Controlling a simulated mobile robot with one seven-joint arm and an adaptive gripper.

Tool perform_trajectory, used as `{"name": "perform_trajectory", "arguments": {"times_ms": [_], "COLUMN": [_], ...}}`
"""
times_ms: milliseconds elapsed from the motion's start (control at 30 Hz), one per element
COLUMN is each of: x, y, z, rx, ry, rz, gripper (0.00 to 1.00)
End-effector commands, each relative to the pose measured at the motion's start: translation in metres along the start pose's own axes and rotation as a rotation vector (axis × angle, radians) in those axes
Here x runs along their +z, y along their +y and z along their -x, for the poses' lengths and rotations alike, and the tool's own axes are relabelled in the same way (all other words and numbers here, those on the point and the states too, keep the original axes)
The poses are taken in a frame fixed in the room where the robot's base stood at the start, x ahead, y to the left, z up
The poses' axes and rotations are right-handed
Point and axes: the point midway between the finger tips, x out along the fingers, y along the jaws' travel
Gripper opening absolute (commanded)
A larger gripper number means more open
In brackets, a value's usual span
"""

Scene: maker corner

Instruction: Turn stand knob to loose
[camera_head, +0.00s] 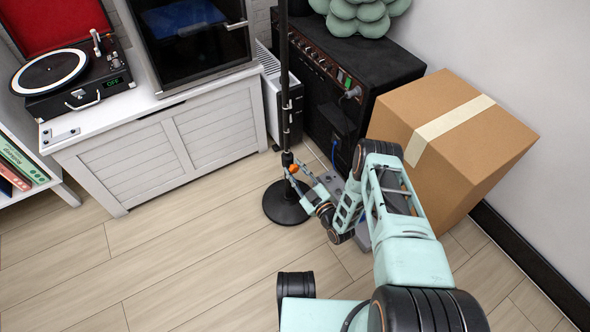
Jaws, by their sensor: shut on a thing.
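The stand (285,95) is a black upright pole on a round black base (286,203) on the wood floor. Its small orange knob (293,168) sits low on the pole, on the side facing my arm. My gripper (296,174) reaches in from the right and is shut on the knob. The jaws are small in this view and partly cover the knob, so its turn angle and any marking cannot be read.
A cardboard box (450,140) stands right of my arm, against the wall. A black amplifier (345,75) and a pale heater (268,92) are behind the pole. A white cabinet (150,150) with a record player (75,75) stands left. The floor at front left is clear.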

Motion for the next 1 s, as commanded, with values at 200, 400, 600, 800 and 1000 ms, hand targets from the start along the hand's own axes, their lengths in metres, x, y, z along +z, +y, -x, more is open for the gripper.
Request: {"name": "perform_trajectory", "arguments": {"times_ms": [200, 400, 600, 800, 1000], "x": [-0.0002, -0.0001, -0.0001, -0.0001, -0.0002], "y": [0.0005, 0.0007, 0.0007, 0.0004, 0.0004], "z": [-0.0009, -0.0010, -0.0010, -0.0006, -0.0004], "rx": [0.001, 0.001, 0.001, 0.001, 0.000], "ry": [0.000, 0.000, 0.000, 0.000, 0.000], "rz": [0.036, 0.040, 0.039, 0.038, 0.038], "gripper": [0.02, 0.02, 0.30, 0.45, 0.45]}}
